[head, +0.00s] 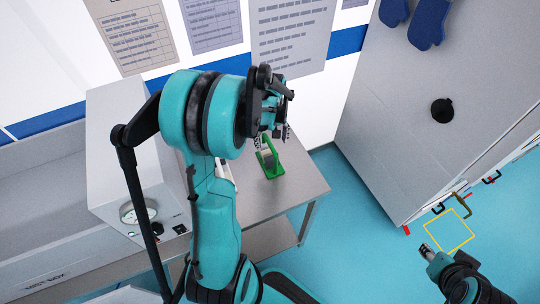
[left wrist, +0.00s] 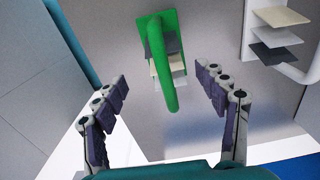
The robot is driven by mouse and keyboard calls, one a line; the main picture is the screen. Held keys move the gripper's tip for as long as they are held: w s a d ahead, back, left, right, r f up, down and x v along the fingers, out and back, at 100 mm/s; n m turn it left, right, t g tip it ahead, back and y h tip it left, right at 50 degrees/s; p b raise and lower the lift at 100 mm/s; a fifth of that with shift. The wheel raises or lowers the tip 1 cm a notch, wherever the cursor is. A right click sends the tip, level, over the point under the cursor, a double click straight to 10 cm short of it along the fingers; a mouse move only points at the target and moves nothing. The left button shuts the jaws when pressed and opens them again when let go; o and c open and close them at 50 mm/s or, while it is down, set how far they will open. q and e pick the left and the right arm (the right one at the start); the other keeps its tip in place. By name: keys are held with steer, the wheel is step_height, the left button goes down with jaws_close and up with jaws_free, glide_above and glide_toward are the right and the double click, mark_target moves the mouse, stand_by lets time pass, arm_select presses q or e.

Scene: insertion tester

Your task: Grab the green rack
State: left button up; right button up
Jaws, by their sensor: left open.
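The green rack (head: 272,170) stands on the grey table, and my left gripper (head: 272,134) is above it in the head view. In the left wrist view, the green rack (left wrist: 172,98) has a curved handle and holds several thin plates, grey and cream. My left gripper (left wrist: 162,75) is open, its dark fingers apart on either side of the rack's handle. No contact with the rack shows. My right gripper (head: 427,249) is low at the right of the head view, far from the rack; its finger opening is too small to tell.
A white rack (left wrist: 246,38) with plates stands beside the green one. A grey box with a gauge (head: 128,213) is left of the table (head: 298,188). A large grey cabinet (head: 400,130) is at the right, with open blue floor (head: 345,215) between.

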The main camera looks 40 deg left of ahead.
mark_target(269, 152)
arm_select(q)
steer(key=f, duration=0.1)
steer(key=f+b, duration=0.1)
steer(key=f, duration=0.1)
steer(key=shift+s+a, duration=0.15)
steer(key=shift+a, duration=0.25)
step_height(269, 152, down, 6)
steer(key=shift+a+r+b, duration=0.1)
steer(key=shift+r+b, duration=0.1)
steer(key=shift+b, duration=0.85)
steer(key=shift+r, duration=0.1)
steer(key=c, duration=1.6)
steer(key=shift+o, duration=0.2)
steer(key=shift+r, duration=0.1)
